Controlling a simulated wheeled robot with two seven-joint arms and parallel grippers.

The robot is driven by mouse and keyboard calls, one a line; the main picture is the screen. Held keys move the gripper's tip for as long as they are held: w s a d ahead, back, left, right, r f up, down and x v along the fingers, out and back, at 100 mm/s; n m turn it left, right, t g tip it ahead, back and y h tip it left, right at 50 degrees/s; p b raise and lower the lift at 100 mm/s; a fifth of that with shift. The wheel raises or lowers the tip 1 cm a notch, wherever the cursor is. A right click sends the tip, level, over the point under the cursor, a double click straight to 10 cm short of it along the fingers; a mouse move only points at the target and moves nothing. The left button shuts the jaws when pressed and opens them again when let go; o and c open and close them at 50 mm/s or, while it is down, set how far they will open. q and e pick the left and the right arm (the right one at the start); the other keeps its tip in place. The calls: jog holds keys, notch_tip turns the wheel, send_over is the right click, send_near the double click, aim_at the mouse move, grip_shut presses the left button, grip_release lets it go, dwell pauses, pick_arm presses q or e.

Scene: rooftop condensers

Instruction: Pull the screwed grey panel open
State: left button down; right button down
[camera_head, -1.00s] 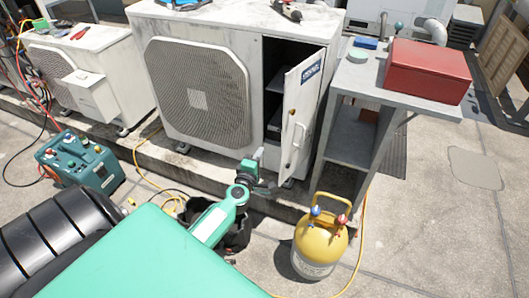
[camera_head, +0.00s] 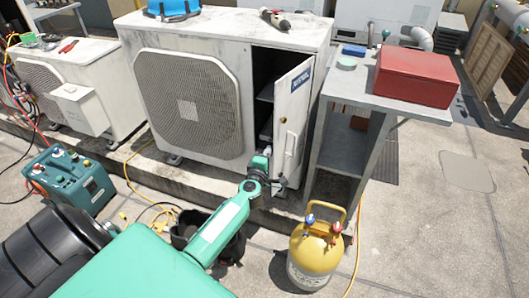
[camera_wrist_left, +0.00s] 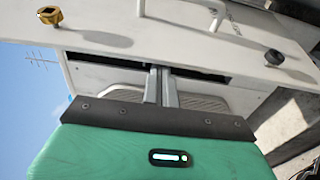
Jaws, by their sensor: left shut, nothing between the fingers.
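The pale grey panel (camera_head: 292,120) stands ajar on the right of the large condenser's front, with a dark gap along its left side. It has a blue-and-white label near the top and small fittings lower down. In the wrist view the panel (camera_wrist_left: 205,30) crosses the top, with a brass screw (camera_wrist_left: 49,16) and a dark knob (camera_wrist_left: 274,57). My left gripper (camera_head: 265,154) is low by the gap, at the panel's free side. Its fingers (camera_wrist_left: 161,80) are shut and empty, close to the panel's edge; whether they touch it I cannot tell. My right gripper is out of view.
A grey metal stand (camera_head: 338,93) with a red box (camera_head: 417,76) is close right of the panel. A yellow cylinder (camera_head: 315,256) with a hose stands in front. A black bucket (camera_head: 186,228) sits beside my arm. A teal machine (camera_head: 70,180) is at left. Open floor lies right.

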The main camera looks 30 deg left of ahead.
pick_arm(q)
jog(key=shift+d, duration=0.15)
